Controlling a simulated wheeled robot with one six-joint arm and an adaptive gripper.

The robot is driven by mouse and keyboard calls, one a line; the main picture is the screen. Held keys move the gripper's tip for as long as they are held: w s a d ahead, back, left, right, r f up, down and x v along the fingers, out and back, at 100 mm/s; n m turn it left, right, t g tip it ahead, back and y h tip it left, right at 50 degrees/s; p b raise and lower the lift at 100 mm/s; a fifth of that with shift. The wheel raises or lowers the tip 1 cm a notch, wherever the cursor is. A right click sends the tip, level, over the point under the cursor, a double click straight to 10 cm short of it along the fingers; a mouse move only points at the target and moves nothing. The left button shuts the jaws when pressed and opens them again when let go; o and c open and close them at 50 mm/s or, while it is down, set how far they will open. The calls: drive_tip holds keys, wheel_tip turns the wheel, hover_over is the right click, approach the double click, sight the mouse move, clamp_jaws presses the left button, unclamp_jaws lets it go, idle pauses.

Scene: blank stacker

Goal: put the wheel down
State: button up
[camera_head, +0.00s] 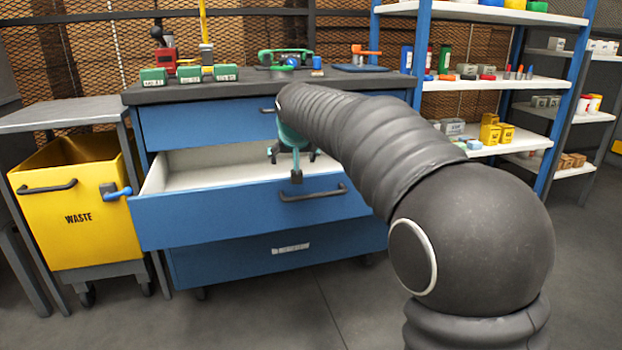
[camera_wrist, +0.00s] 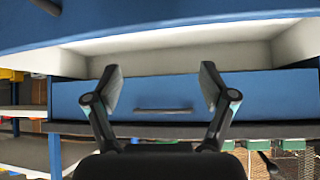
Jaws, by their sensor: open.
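My gripper (camera_head: 293,158) is at the open middle drawer (camera_head: 180,218) of the blue cabinet, over the drawer's right part. In the wrist view its two fingers (camera_wrist: 161,72) are spread wide, with nothing between them. The drawer's pale inside (camera_wrist: 160,50) and blue front show beyond the fingers there, in a picture that looks upside down. I cannot make out a wheel in either view. Part of the drawer's inside is hidden behind my gripper and arm in the head view.
The dark bench top (camera_head: 240,87) holds green labelled boxes (camera_head: 190,74), a red-based tool (camera_head: 164,52) and a green device (camera_head: 284,57). A yellow waste bin (camera_head: 75,235) stands left. A stocked shelf (camera_head: 480,85) stands right. The floor in front is clear.

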drive_tip(key=s+d+f+g, duration=0.1)
drive_tip(key=s+d, duration=0.5)
drive_tip(key=s, duration=0.4)
drive_tip(key=s+d+f+g, duration=0.1)
drive_tip(key=s+d, duration=0.6)
drive_tip(key=s, duration=0.3)
drive_tip(key=s+d+f, duration=0.2)
drive_tip(key=s+f, duration=0.2)
drive_tip(key=s, duration=0.3)
drive_tip(key=s+d+f+g, duration=0.1)
drive_tip(key=s+f, duration=0.3)
drive_tip(key=s, duration=0.4)
drive_tip(key=s+d+f+m+h, duration=0.1)
drive_tip(key=s+d+f, duration=0.2)
drive_tip(key=s, duration=0.4)
drive_tip(key=shift+s+f, duration=0.15)
drive_tip(key=shift+f, duration=0.4)
